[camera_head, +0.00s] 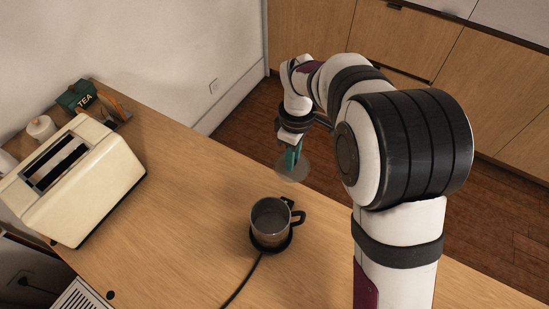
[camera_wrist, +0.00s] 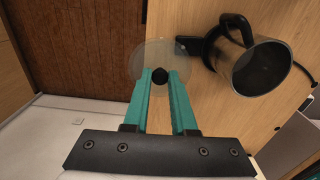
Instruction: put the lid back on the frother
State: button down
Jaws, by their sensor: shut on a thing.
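The frother (camera_head: 271,222) is a metal jug with a black handle, upright on a dark base on the wooden counter. Its top is open, and in the wrist view the frother (camera_wrist: 262,66) is at the upper right. The lid (camera_head: 292,171) is a clear round disc with a black knob. In the wrist view the lid (camera_wrist: 150,56) sits at the tips of my teal fingers. My gripper (camera_head: 292,155) is shut on the lid's knob, beyond the frother near the counter's far edge. My gripper (camera_wrist: 160,80) partly hides the lid. I cannot tell its exact height over the counter.
A cream toaster (camera_head: 85,185) stands at the left, with a green tea tin (camera_head: 77,95) and a white jar (camera_head: 41,128) behind it. A black cord (camera_head: 243,281) runs from the frother's base to the front. The counter (camera_head: 185,215) between toaster and frother is clear.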

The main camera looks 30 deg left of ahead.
jog(key=s+d+r+n, duration=0.2)
jog(key=s+r+n, duration=0.7)
jog(key=s+n, duration=0.5)
notch_tip(320, 180, down, 6)
jog(key=shift+w+f, duration=0.15)
jog(key=shift+w, duration=0.15)
jog(key=shift+d+f, duration=0.1)
jog(key=shift+f, duration=0.1)
dwell(0.8)
jog(key=c, duration=0.6)
grip_release()
jog(key=shift+c, duration=0.2)
jog(key=o, duration=0.5)
